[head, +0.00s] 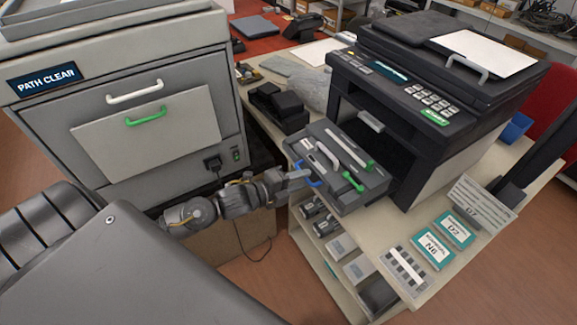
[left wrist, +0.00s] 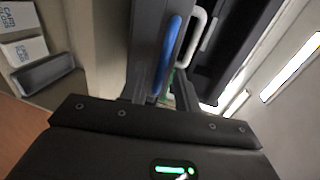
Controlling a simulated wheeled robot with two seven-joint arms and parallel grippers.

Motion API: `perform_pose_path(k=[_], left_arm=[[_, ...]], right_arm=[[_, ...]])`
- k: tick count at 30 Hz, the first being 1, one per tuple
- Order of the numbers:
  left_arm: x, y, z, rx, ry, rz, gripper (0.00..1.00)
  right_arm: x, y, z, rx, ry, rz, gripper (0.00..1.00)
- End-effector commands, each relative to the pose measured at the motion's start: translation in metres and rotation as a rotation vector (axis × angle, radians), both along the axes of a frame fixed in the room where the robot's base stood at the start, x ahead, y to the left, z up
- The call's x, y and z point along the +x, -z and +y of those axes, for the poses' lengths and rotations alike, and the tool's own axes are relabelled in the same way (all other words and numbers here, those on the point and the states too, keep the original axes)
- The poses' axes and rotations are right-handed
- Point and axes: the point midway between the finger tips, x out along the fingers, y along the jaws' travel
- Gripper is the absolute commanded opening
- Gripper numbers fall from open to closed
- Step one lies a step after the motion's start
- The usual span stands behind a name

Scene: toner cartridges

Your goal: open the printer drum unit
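The dark printer (head: 430,100) stands on the right-hand table. A grey drum drawer (head: 345,203) sticks out of its front and holds a white bar and green levers (head: 352,181). A blue handle (head: 307,173) is on the drawer's outer edge. My left gripper (head: 300,178) is at this handle. In the left wrist view the blue handle (left wrist: 170,50) runs down between the two closely spaced fingers of my left gripper (left wrist: 163,90), which look shut on it; the exact contact is partly hidden. My right gripper is not in view.
A large grey machine (head: 160,120) with white and green handles stands at left. Teal cards (head: 432,247) lie on the table (head: 372,222) at front right. A black device (head: 277,105) sits behind the drawer.

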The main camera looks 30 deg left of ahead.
Motion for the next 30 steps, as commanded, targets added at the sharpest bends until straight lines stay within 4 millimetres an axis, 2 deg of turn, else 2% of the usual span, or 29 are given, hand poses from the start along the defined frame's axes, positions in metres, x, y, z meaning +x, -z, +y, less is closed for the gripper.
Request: perform_pose_path(k=[9,15,21,30], left_arm=[[-0.054,-0.008,0.025,0.003,0.002,0.005,0.32],[-0.079,-0.016,0.038,0.001,0.002,0.004,0.32],[-0.089,-0.020,0.043,0.001,0.001,0.002,0.32],[-0.091,-0.021,0.044,0.000,0.001,0.001,0.32]], right_arm=[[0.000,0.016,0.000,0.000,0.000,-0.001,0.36],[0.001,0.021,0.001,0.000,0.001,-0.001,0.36],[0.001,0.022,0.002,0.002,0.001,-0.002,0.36],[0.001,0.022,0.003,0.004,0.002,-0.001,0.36]])
